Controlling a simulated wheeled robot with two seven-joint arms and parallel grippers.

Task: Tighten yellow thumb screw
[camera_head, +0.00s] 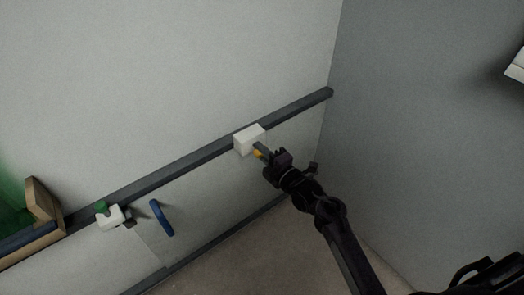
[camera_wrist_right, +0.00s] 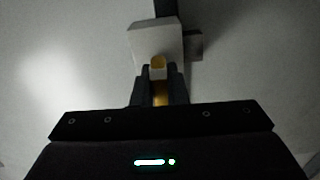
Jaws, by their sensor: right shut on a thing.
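The yellow thumb screw (camera_head: 257,154) sits at the lower front of a white block (camera_head: 248,137) on the dark wall rail. My right gripper (camera_head: 263,155) reaches up to it from the lower right. In the right wrist view the yellow screw (camera_wrist_right: 158,62) shows between the two dark fingers of the right gripper (camera_wrist_right: 159,72), which are shut on it. The white block (camera_wrist_right: 150,38) is just beyond the fingertips. The fingers hide part of the screw. My left gripper is not in view.
The dark rail (camera_head: 190,158) runs along the pale wall. To the left are a white block with a green knob (camera_head: 102,207), a blue handle (camera_head: 161,218) and a wooden-edged box (camera_head: 43,203). A grey wall (camera_head: 420,120) stands close at the right. The floor (camera_head: 240,250) below looks clear.

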